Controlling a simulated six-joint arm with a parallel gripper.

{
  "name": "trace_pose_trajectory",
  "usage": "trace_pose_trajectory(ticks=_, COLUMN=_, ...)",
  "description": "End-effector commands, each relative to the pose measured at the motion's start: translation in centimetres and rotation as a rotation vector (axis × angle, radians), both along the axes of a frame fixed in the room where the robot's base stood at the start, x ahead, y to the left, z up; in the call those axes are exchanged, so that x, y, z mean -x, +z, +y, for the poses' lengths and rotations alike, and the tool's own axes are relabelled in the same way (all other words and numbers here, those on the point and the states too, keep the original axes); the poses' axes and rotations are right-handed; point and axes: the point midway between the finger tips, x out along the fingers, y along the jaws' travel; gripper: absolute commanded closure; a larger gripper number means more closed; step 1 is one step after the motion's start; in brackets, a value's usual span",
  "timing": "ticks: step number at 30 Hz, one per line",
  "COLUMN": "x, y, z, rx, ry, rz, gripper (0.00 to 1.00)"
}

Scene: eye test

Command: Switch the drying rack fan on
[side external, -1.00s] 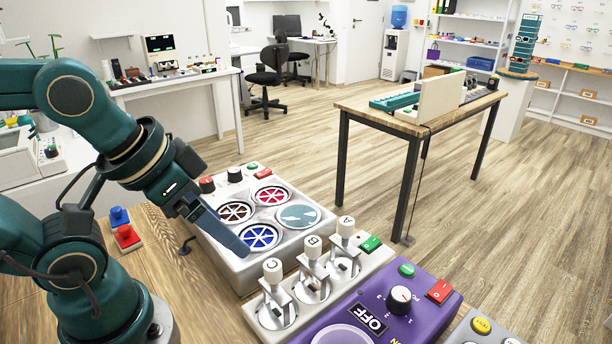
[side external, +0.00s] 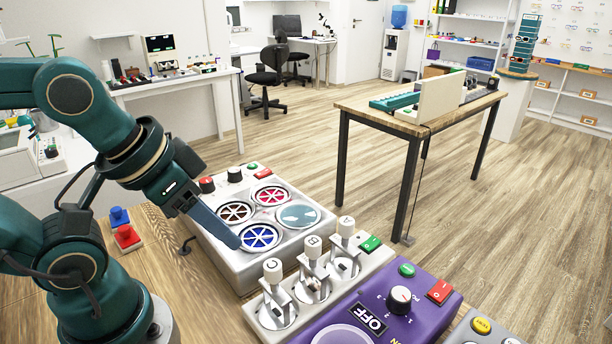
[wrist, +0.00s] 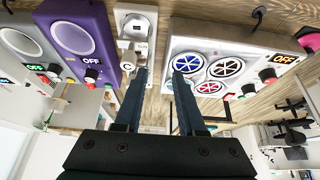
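A white unit with several round fan grilles (side external: 222,266) stands left of centre in the side view. The grilles are brown, red and blue, and one is a grey-teal disc (side external: 299,215). Along its far edge are a red-topped knob (side external: 207,185), a black knob (side external: 234,174), a green button (side external: 252,167) and a red switch (side external: 262,174). In the wrist view an OFF display (wrist: 284,59) shows on this unit. My gripper (side external: 237,243) hovers over or near the blue grille; contact is unclear. In the wrist view my gripper (wrist: 160,73) is open and empty.
A pale panel with levers C, B and A (side external: 313,270) stands right of the unit. Beyond it is a purple box (side external: 425,318) with an OFF display and knob. Blue and red buttons (side external: 127,237) sit on the wooden table at left, beside my arm.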

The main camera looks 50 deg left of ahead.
Motion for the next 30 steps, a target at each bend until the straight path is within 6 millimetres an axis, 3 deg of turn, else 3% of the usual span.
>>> trace_pose_trajectory(ticks=1, x=-0.3, y=0.6, z=0.0, rx=0.001, ry=0.005, rz=-0.014, gripper=0.84)
trace_pose_trajectory(ticks=2, x=-0.5, y=1.0, z=0.0, rx=0.003, ry=0.008, rz=-0.025, gripper=0.96)
trace_pose_trajectory(ticks=3, x=-0.9, y=1.7, z=0.1, rx=0.003, ry=0.014, rz=-0.036, gripper=1.0)
trace_pose_trajectory(ticks=8, x=-3.4, y=4.7, z=0.0, rx=0.01, ry=0.03, rz=-0.058, gripper=1.0)
trace_pose_trajectory(ticks=16, x=-9.3, y=8.4, z=-0.6, rx=0.02, ry=0.04, rz=-0.046, gripper=1.0)
trace_pose_trajectory(ticks=23, x=-14.4, y=9.1, z=-1.7, rx=0.022, ry=0.038, rz=-0.015, gripper=1.0)
trace_pose_trajectory(ticks=30, x=-19.3, y=7.4, z=-3.2, rx=0.017, ry=0.026, rz=0.033, gripper=1.0)
